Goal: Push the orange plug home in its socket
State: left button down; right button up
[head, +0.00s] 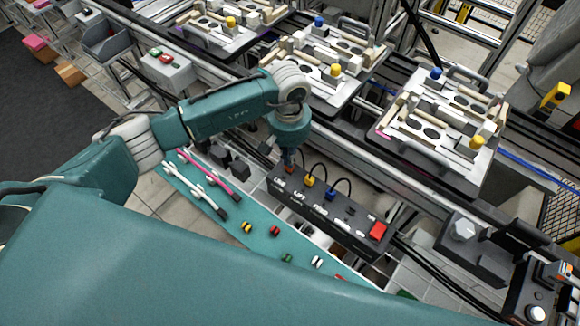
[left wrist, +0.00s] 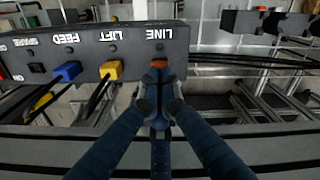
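The orange plug (left wrist: 160,64) is at the LINE socket of the dark control box (left wrist: 120,43). Only a small orange part shows past my fingertips; how deep it sits cannot be told. The fingers hide most of the plug. It comes down onto the box from above in the head view (head: 289,157). My right gripper is not in view.
A yellow plug (left wrist: 110,70) and a blue plug (left wrist: 67,71) sit beside it in LIFT and FEED, with cables. A red button (head: 377,230) is at the box's right end. A teal mat (head: 255,245) with small coloured parts lies in front. Pallet fixtures (head: 400,157) stand behind.

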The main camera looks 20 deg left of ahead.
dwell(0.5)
pick_arm(q)
jog(key=shift+r+p, duration=1.4)
jog(key=shift+r, duration=2.05)
jog(key=shift+s+f, duration=0.1)
